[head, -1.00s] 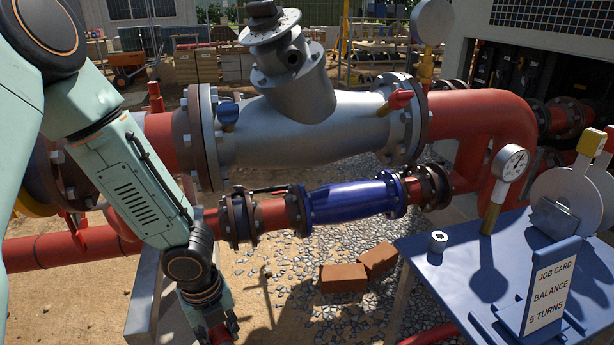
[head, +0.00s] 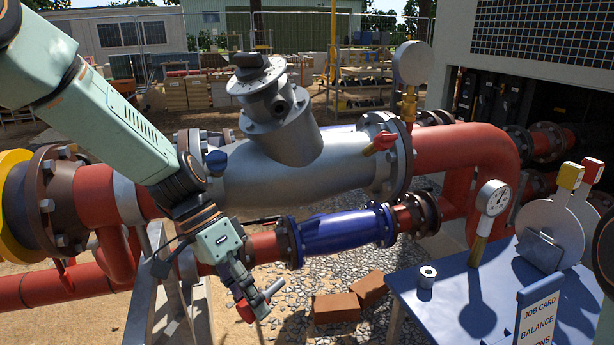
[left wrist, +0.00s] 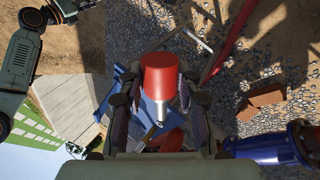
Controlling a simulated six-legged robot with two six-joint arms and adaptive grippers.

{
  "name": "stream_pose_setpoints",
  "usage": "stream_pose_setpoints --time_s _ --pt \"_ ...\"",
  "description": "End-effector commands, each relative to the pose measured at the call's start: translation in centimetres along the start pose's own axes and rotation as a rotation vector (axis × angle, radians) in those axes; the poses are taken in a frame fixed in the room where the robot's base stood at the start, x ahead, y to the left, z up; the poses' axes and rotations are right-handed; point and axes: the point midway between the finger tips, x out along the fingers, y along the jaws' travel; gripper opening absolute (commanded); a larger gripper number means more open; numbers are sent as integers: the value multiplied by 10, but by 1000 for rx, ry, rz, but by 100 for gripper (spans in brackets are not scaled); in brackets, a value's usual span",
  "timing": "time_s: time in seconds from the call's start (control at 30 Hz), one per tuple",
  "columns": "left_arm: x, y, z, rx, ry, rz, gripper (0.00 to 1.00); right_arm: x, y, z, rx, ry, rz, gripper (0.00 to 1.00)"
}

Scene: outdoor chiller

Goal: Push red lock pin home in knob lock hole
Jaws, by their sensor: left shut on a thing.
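My left gripper (head: 259,298) is shut on the red lock pin. The pin's red head (head: 245,311) and a silver end stick out of the jaws, below the blue pipe section. In the left wrist view the red lock pin (left wrist: 160,73) sits between the two fingers, red head up and silver shank down in the picture. The dark knob (head: 250,62) tops the slanted neck of the big grey valve (head: 290,170), well above the gripper and apart from the pin. A dark round opening shows on the neck; I cannot tell whether it is the lock hole. My right gripper is not in view.
The blue table (head: 445,300) at right holds a gauge (head: 492,198), a small white-and-dark ring (head: 427,276) and the job card (head: 538,318). A red-handled valve (head: 380,143) and red pipes flank the grey valve. Bricks (head: 336,308) lie on the gravel.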

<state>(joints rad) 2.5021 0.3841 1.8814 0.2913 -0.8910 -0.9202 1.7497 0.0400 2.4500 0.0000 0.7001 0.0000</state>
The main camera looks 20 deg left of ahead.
Motion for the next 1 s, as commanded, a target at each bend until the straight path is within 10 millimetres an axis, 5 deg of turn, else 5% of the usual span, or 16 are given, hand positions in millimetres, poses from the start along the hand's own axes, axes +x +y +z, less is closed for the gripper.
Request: stream_pose_setpoints --time_s 0.2,0.5,0.73,1.0 --pt "-58 62 -61 -387 370 128 0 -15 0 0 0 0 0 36" --pt "-120 109 -115 -624 691 192 0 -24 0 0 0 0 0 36" --pt "-157 130 -138 -711 839 215 0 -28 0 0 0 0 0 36" --pt "-168 135 -145 -737 881 224 0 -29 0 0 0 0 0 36"
